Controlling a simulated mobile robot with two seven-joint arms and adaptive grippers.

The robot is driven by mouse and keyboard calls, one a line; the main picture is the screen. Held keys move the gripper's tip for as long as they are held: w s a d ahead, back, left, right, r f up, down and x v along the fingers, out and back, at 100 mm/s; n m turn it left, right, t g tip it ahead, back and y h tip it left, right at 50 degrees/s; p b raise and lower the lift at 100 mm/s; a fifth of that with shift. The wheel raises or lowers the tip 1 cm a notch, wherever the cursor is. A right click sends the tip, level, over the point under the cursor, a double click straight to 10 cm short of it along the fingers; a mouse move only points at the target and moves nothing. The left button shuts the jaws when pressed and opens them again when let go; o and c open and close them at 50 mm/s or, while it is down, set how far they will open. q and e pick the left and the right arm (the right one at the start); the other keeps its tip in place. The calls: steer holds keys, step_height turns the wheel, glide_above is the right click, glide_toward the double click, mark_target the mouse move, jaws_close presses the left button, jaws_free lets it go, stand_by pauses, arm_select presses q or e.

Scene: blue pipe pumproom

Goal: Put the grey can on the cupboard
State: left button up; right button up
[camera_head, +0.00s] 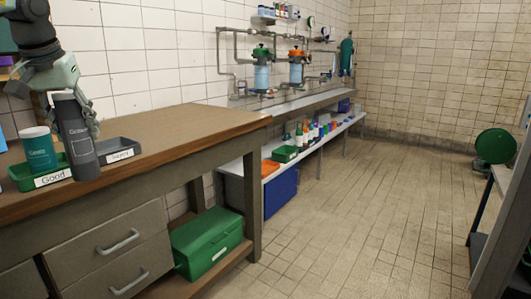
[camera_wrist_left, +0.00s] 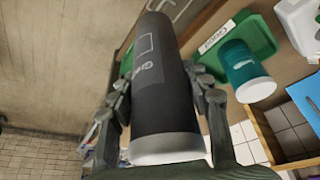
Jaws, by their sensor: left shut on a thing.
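The grey can (camera_head: 76,143), tall and dark with pale lettering, is held roughly upright by my left gripper (camera_head: 72,108). The gripper is shut around its upper part. The can is in front of the green tray (camera_head: 22,182) and the grey tray (camera_head: 128,157), over the wooden worktop of the drawer unit (camera_head: 195,124). I cannot tell whether its base touches the top. In the left wrist view the can (camera_wrist_left: 163,75) lies between both fingers. My right gripper is out of view. I cannot tell which furniture is the cupboard.
A teal can (camera_head: 39,151) stands in the green tray, labelled "Good". A green toolbox (camera_head: 207,241) sits on the low shelf under the worktop. Bottles (camera_head: 308,134) and bins line a lower bench behind. The worktop right of the trays is clear, as is the tiled floor.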

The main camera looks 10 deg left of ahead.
arm_select(q)
steer(key=s+d+f+m+h, duration=0.15)
steer(key=s+d+f, duration=0.35)
steer(key=d+f, duration=0.9)
steer(key=s+d+f+m, duration=0.3)
steer(key=s+d+f, duration=0.2)
steer(key=d+f, duration=0.9)
steer(key=w+a+r+n+y, duration=0.1)
steer(key=a+r+n, duration=0.15)
steer(key=a, duration=0.75)
steer(key=a+r+n+y, duration=0.15)
steer(key=a+r, duration=0.25)
steer(key=a, duration=0.6)
steer(key=s+a+f+n, duration=0.3)
steer(key=s+a+f, duration=0.1)
steer(key=s+a, duration=0.1)
steer(key=w+d+f+m+h, duration=0.1)
steer(key=w+d+m, duration=0.1)
steer(key=d, duration=1)
steer(key=w+d+f+m+h, duration=0.1)
steer(key=d+m, duration=0.3)
steer(key=d, duration=0.9)
steer(key=shift+w+f, duration=0.15)
steer(key=shift+w, duration=0.35)
steer(key=shift+m, duration=0.25)
